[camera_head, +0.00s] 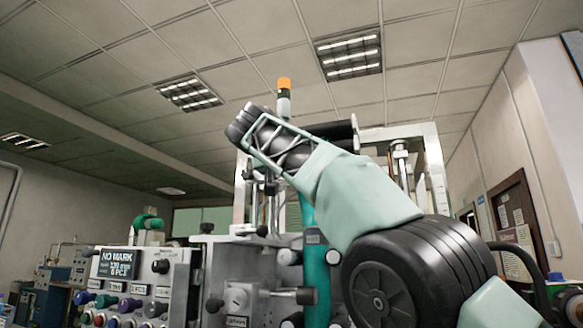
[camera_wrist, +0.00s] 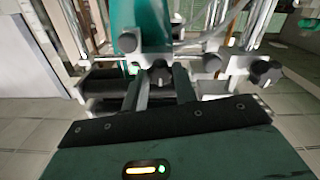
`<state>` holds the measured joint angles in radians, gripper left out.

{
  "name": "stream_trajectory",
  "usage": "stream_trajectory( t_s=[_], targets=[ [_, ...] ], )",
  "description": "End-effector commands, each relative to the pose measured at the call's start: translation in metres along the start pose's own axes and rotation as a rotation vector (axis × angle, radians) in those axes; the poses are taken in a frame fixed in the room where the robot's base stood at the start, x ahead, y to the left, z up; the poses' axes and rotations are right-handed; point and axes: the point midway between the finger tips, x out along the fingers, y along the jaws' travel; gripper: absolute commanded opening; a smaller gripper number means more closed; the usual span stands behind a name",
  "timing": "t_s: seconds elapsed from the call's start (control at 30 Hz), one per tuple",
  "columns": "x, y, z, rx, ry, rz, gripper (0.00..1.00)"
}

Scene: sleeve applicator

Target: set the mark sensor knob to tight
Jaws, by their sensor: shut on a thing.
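In the wrist view, my gripper (camera_wrist: 160,77) reaches forward with its two grey fingers on either side of a small dark lobed knob (camera_wrist: 160,72). The fingers are shut on this knob, which I take to be the mark sensor knob. It sits below a teal upright part (camera_wrist: 142,22) of the machine. I cannot read a label or the knob's setting. In the head view, my arm covers that area, and neither the fingertips nor the held knob can be made out. A display (camera_head: 117,263) at the left reads "NO MARK" with smaller text below.
Dark knobs stand close to the right of my gripper, one nearer (camera_wrist: 211,67) and one farther (camera_wrist: 265,73). Metal rods surround the area. A control panel with several coloured buttons (camera_head: 106,301) is at the lower left. A signal lamp (camera_head: 284,85) with an orange top rises above the machine.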

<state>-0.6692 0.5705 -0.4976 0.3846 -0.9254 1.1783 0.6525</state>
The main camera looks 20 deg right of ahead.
Motion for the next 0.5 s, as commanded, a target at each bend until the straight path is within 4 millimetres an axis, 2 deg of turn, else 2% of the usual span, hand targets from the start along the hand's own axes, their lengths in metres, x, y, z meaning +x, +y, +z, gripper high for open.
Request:
stream_trajectory(
  t_s=[0.17, 0.2, 0.27, 0.3, 0.5],
  targets=[
    [0.0002, -0.0024, 0.0028, -0.001, -0.006, -0.002, 0.05],
    [0.0002, -0.0024, 0.0028, -0.001, -0.006, -0.003, 0.31],
    [0.0001, -0.0023, 0.0025, -0.002, -0.006, -0.002, 0.47],
    [0.0001, -0.0021, 0.0023, -0.002, -0.005, -0.002, 0.50],
    [0.0000, -0.0011, 0.0012, -0.001, -0.003, -0.001, 0.50]
  ],
)
